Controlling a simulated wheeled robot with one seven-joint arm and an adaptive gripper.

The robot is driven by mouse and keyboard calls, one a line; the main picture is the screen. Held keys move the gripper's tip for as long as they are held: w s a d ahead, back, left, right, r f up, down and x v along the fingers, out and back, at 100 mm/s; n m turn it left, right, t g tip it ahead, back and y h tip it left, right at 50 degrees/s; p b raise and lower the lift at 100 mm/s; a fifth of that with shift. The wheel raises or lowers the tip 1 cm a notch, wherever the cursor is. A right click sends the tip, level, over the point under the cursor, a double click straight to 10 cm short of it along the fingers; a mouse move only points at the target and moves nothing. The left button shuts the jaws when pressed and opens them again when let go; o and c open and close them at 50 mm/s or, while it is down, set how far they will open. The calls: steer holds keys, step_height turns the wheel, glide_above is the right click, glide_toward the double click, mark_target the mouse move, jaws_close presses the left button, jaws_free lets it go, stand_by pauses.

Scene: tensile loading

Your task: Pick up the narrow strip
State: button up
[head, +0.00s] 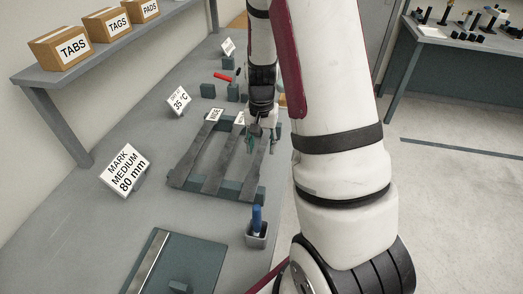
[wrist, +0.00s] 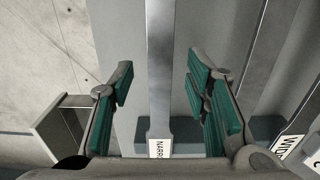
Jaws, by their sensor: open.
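The narrow strip (wrist: 160,70) is a long grey metal bar. It runs up the middle of the wrist view, with a partly hidden white label starting "NARR" near its lower end. In the head view it is the rightmost strip (head: 251,175) on a dark rack (head: 227,189). My gripper (wrist: 160,78) is open, with its green-padded fingers on either side of the strip and a visible gap to each. In the head view my gripper (head: 258,142) is over the far part of that strip. How far it is above the strip is unclear.
Two other strips (head: 219,172) lie to the left on the rack; a "WIDE" label (wrist: 288,146) shows right. A cup (head: 257,238) with a blue-handled tool stands in front. A sign (head: 125,170) reads "MARK MEDIUM 80 mm". An open grey box (wrist: 58,130) is left of my fingers.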

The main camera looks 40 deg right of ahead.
jaws_close()
steer(key=shift+r, duration=0.1)
